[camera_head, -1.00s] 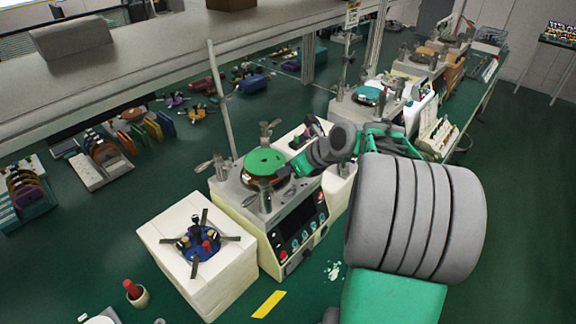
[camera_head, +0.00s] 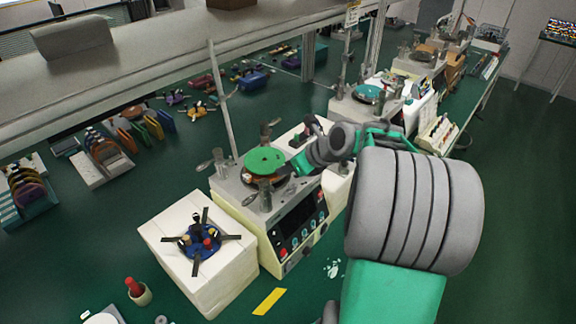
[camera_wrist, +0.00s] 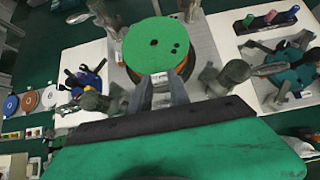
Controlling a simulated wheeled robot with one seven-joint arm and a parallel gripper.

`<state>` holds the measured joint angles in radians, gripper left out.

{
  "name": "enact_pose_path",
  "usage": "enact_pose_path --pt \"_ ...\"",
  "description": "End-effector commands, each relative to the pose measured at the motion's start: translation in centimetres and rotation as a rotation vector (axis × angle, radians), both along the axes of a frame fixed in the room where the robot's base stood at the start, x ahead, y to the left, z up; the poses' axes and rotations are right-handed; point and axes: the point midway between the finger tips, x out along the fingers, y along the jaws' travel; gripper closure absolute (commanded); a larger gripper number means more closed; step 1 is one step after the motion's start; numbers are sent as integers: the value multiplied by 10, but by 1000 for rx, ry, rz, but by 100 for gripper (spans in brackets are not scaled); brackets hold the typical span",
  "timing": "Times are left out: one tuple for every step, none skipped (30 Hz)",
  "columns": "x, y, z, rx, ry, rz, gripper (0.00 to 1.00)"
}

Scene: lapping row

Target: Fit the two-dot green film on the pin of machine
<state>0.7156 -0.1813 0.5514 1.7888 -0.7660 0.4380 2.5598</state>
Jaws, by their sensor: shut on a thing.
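A flat round green film (camera_head: 264,159) is over the round plate of the nearest machine (camera_head: 290,215). In the wrist view the film (camera_wrist: 150,40) has a small hole near its middle and two dark dots to the right of it. My gripper (camera_wrist: 161,84) is shut on the film's near edge; in the head view my gripper (camera_head: 297,168) comes in from the right. An orange-brown rim shows under the film. The pin is hidden or too small to make out, so I cannot tell whether it is in the hole.
Upright metal posts and arms (camera_head: 218,165) stand around the plate. A white block with a blue spoked fixture (camera_head: 200,243) is at the front left. More machines (camera_head: 368,95) stand in a row behind. A shelf (camera_head: 120,70) spans the upper left.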

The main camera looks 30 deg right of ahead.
Motion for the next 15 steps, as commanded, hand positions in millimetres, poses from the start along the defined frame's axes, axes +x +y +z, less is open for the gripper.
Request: enact_pose_path --pt "0 0 0 0 0 0 100" --pt "0 0 0 0 0 0 100" --pt "0 0 -1 0 0 0 100" --pt "0 0 -1 0 0 0 100" --pt "0 0 -2 0 0 0 100" --pt "0 0 -3 0 0 0 100" --pt "0 0 -4 1 0 -1 100" --pt "0 0 -5 1 0 -1 100" --pt "0 0 -6 1 1 0 100" --pt "0 0 -6 1 1 0 100" --pt "0 0 -7 1 1 0 100" --pt "0 0 -8 1 1 0 100" --pt "0 0 -9 1 0 1 100" --pt "0 0 -10 1 0 1 100" --pt "0 0 -11 1 0 1 100"
